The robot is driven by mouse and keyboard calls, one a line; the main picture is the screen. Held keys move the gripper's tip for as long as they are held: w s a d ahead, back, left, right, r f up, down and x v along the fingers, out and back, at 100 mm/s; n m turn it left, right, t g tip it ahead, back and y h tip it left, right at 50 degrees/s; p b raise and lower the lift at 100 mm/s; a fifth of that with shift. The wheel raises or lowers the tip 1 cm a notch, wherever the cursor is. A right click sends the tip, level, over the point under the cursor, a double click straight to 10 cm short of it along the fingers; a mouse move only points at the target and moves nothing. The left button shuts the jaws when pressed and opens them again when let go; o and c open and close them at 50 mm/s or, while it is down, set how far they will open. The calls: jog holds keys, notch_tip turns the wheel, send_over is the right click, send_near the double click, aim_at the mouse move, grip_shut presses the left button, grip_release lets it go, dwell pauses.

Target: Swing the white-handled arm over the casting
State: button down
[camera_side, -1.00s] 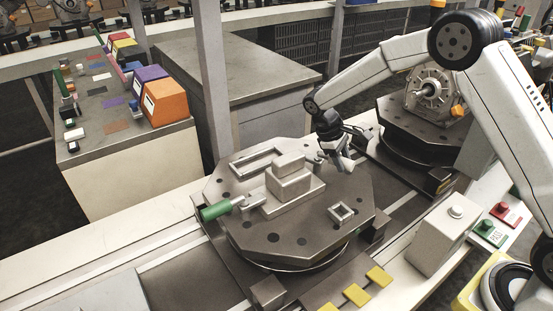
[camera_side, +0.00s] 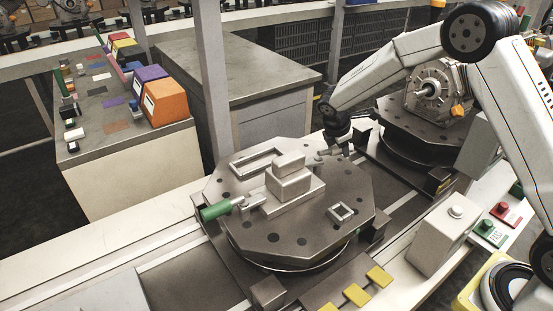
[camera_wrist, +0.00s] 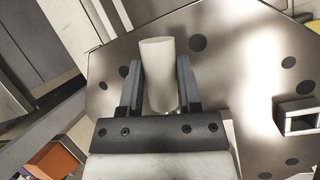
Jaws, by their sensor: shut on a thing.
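The casting (camera_side: 289,182) is a pale stepped block on the dark many-sided fixture plate (camera_side: 275,240). My gripper (camera_side: 332,148) is low over the plate's back right edge, to the right of and behind the casting. In the wrist view my gripper (camera_wrist: 158,82) has its two dark fingers on either side of a white cylindrical handle (camera_wrist: 158,62), shut on it. In the side view the handle is mostly hidden by my gripper. A small grey metal part (camera_side: 323,154) shows beside the fingers. The white-handled arm's link to the plate is not clear.
A green-handled clamp (camera_side: 215,211) points left from the casting's left side. A small square frame (camera_side: 342,211) and a rectangular frame (camera_side: 257,162) lie on the plate. A second fixture with a round housing (camera_side: 432,92) stands behind on the right. A control box (camera_side: 440,235) stands at front right.

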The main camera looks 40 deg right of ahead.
jog(key=shift+w+d+r+n+t+y, duration=0.15)
jog(key=shift+w+n+t, duration=0.2)
jog(key=shift+w+n, duration=0.4)
jog(key=shift+w+n+t+y, duration=0.15)
jog(key=shift+w+n+t, duration=0.25)
jog(key=shift+n, duration=0.55)
jog(key=shift+c, duration=1.4)
grip_release()
jog(key=shift+s, duration=0.1)
jog(key=shift+v, duration=3.85)
